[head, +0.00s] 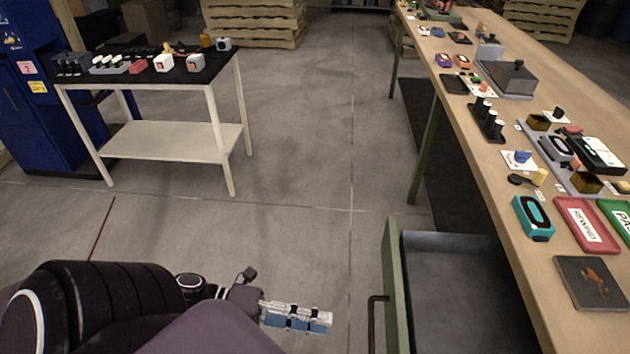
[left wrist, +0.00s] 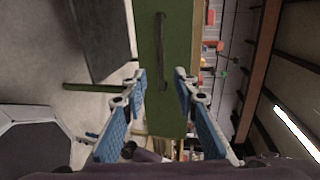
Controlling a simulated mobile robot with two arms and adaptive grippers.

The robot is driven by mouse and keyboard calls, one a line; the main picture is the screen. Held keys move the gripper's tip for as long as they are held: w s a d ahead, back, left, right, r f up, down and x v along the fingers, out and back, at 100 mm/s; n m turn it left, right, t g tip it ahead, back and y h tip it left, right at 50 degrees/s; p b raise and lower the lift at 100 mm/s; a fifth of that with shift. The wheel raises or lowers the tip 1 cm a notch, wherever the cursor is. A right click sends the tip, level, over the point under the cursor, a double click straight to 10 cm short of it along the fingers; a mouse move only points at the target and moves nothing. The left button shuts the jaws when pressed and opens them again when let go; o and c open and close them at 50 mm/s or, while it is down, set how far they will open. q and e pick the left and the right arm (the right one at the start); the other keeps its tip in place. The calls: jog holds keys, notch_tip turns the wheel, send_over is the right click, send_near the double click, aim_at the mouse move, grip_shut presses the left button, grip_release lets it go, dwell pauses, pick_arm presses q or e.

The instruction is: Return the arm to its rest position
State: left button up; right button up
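My left gripper (head: 315,318), with blue-padded fingers, is at the lower middle of the head view, left of the open drawer. In the left wrist view its two fingers (left wrist: 161,78) stand apart with nothing between them. Beyond them is the green drawer front (left wrist: 165,100) with its dark handle (left wrist: 161,58). The gripper appears apart from the handle. My left arm reaches in from the lower left of the head view. My right gripper is in neither view.
The drawer (head: 391,270) stands open under the long wooden workbench (head: 500,215), its handle (head: 374,325) facing left. The bench holds trays and many small parts. A black-topped table (head: 120,80) stands at the back left beside a blue cabinet (head: 40,110). The floor (head: 290,180) between is clear.

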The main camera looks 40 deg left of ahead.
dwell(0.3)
pick_arm(q)
jog(key=w+a+f+n+t+y, duration=0.3)
jog(key=a+f+n+y, duration=0.65)
jog(key=f, duration=0.65)
jog(key=s+a+f+n+g+y, duration=0.1)
jog(key=s+a+f+n, duration=0.1)
jog(key=f+n, duration=0.3)
jog(key=s+a+f+n+g+y, duration=0.1)
jog(key=a+f+n, duration=0.1)
jog(key=f, duration=0.4)
jog(key=s+d+f+n+g+y, duration=0.1)
jog(key=s+d+f+n+g, duration=0.15)
jog(key=s+f, duration=0.4)
jog(key=s+d+f+n+g+y, duration=0.1)
jog(key=s+d+f+n+g, duration=0.1)
jog(key=s+f+n, duration=0.45)
jog(key=s+d+f+g, duration=0.4)
jog(key=s+d+f, duration=0.3)
jog(key=s+d, duration=0.1)
jog(key=shift+s+d+f+n+g+h, duration=0.3)
jog(key=shift+s+f+n+g+h, duration=0.05)
jog(key=shift+s+n+h, duration=0.1)
